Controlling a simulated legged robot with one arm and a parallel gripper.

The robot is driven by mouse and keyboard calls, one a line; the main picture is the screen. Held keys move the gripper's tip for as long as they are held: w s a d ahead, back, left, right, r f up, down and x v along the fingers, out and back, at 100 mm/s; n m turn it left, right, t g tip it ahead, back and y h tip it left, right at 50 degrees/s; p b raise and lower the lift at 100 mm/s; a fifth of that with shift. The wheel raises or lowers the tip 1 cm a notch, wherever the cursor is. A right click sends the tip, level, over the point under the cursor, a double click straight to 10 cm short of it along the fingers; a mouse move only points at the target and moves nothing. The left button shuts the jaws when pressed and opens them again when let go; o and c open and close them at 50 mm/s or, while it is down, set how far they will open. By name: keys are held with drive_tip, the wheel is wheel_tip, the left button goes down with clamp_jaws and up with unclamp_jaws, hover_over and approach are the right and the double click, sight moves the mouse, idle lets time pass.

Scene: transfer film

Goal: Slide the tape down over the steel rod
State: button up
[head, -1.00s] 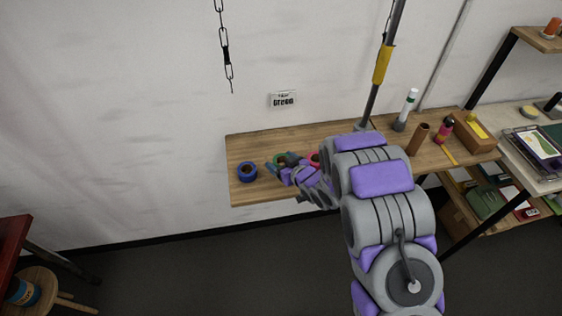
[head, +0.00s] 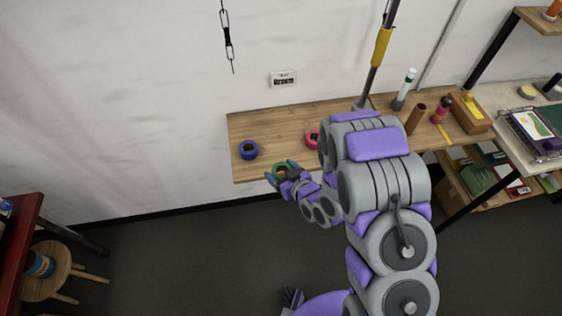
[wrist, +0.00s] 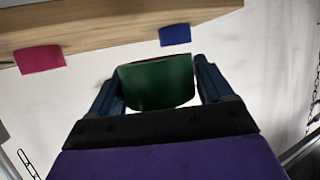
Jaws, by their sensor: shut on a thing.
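A green roll of tape (head: 280,171) is held between the blue fingers of my gripper (head: 279,169), just off the front edge of the wooden wall shelf (head: 285,121). In the wrist view the green tape (wrist: 157,82) sits between both fingers of the gripper (wrist: 158,78). The steel rod (head: 374,77) stands at the back of the shelf, up and right of the gripper, with a yellow band (head: 382,46) around it. My arm's links crowd the rod's foot. The held tape is well apart from the rod.
A blue roll (head: 249,150) and a pink roll (head: 312,138) lie on the shelf. A white bottle (head: 405,88), brown tube (head: 416,118), pink bottle (head: 441,109) and wooden box (head: 470,113) stand right of the rod. A chain (head: 226,40) hangs left.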

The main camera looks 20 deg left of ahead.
drive_tip(key=shift+s+d+r+p, duration=0.2)
drive_tip(key=shift+s+d+p, duration=0.15)
drive_tip(key=shift+p, duration=0.65)
